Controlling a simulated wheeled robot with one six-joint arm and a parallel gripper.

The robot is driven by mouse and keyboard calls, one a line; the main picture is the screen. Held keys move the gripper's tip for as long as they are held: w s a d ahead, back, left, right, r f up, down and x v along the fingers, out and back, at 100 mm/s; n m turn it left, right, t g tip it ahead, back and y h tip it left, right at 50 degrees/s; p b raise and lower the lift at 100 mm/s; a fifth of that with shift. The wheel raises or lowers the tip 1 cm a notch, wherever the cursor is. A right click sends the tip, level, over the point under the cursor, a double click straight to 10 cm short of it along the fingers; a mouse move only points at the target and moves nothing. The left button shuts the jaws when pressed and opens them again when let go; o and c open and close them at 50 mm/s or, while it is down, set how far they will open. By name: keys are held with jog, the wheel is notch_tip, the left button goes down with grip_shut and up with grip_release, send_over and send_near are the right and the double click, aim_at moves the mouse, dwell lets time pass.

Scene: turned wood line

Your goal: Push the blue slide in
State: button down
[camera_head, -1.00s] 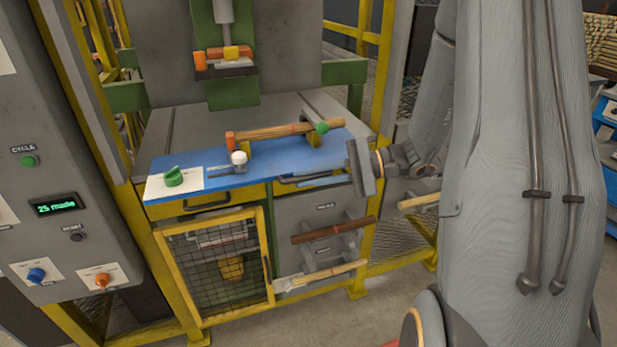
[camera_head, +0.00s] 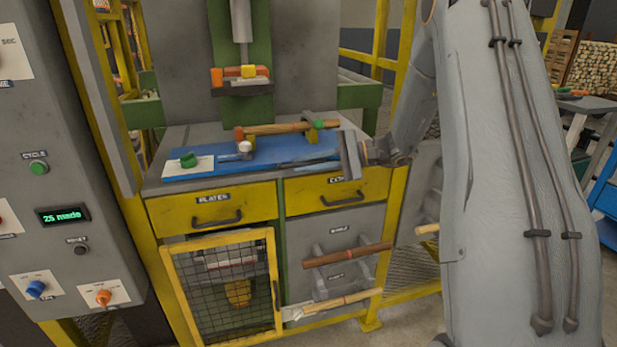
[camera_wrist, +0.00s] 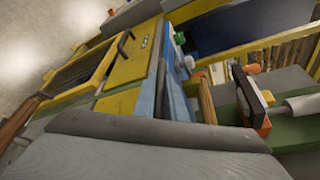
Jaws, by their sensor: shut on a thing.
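The blue slide (camera_head: 275,153) is a flat blue plate on the grey bench top. A white plate with a green knob is at its left end, and a white-topped knob (camera_head: 245,147) stands on it. My gripper (camera_head: 308,166) reaches in from the right, its fingers low along the slide's front right edge. It is shut on the blue slide, though the contact is small and partly hidden. In the wrist view, the blue slide (camera_wrist: 175,62) runs away from the fingers beside the yellow drawer fronts.
A wooden spindle (camera_head: 280,128) lies across supports behind the slide. Yellow drawers (camera_head: 210,208) and a mesh door (camera_head: 225,285) are below. The press head (camera_head: 240,80) is above. Turned wood pieces (camera_head: 348,255) rest on a rack at the lower right. A control panel (camera_head: 60,180) stands left.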

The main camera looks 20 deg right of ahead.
jog(key=shift+w, duration=0.65)
jog(key=c, duration=1.8)
grip_release()
jog(key=shift+d, duration=0.15)
jog(key=b+v, duration=0.1)
jog(key=v, duration=0.6)
jog(key=shift+s+d+r, duration=0.15)
jog(key=shift+d, duration=0.1)
